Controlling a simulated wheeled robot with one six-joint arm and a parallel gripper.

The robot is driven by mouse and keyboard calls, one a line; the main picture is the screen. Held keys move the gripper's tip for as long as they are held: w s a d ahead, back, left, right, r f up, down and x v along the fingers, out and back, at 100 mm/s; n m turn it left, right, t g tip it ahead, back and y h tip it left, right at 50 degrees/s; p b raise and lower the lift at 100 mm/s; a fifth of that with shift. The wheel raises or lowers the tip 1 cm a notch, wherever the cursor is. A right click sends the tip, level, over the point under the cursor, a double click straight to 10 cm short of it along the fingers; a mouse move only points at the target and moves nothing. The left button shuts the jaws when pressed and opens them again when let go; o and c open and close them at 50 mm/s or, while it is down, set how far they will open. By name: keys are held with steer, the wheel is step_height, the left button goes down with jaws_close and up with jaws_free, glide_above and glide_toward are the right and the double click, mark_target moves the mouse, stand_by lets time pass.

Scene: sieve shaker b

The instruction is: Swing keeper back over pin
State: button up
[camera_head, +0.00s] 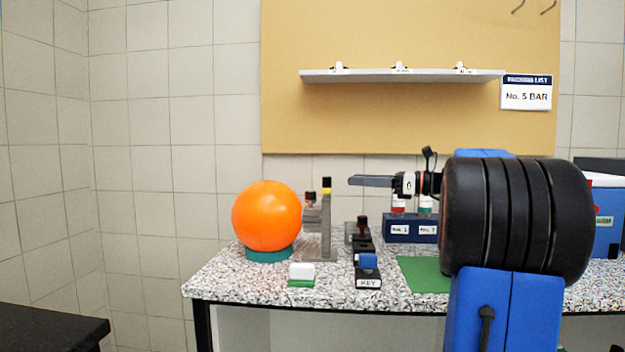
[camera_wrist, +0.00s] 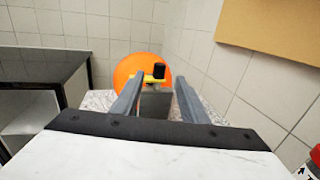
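A grey metal stand (camera_head: 318,232) rises from the speckled worktop beside a large orange ball. At its top is an upright post with a yellow band and a black tip (camera_head: 326,186). A small red and black piece (camera_head: 310,197) is left of it. In the wrist view, a yellow bar with a black knob (camera_wrist: 158,71) shows above the grey block of the stand (camera_wrist: 155,102). I cannot tell the keeper from the pin for certain. My gripper (camera_head: 352,181) is right of the post, pointing left. In the wrist view it is open (camera_wrist: 159,82), its fingers apart and empty.
The orange ball (camera_head: 267,215) rests on a teal ring. A white and green block (camera_head: 301,274), a KEY block (camera_head: 368,272), a green mat (camera_head: 424,273) and a blue rack (camera_head: 399,229) stand on the worktop (camera_head: 225,281). A wall shelf (camera_head: 400,76) is above.

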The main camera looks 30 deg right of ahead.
mark_target(326, 184)
steer(key=x, duration=1.4)
steer(key=shift+w+a, duration=0.1)
steer(key=shift+w, duration=0.05)
jaws_close()
